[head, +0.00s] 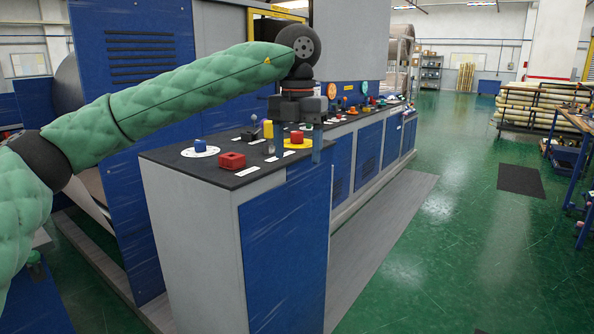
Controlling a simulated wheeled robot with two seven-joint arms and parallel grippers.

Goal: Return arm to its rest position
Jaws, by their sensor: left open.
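My left arm, in a green padded sleeve, comes in from the left edge of the head view and reaches over the control console. My left gripper (295,147) points down at the arm's end, above the console's near end. It is open, with its fingers apart and nothing seen held between them. A red button on a yellow disc (298,143) shows between or behind the fingers; I cannot tell whether they touch it. My right gripper is not in view.
The console top (178,158) carries a red block-shaped control (231,161), a blue knob (200,146) and several other controls. A blue panel (137,100) stands left, behind my arm. The green floor (430,245) is open on the right, before a rack of rolls (530,108).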

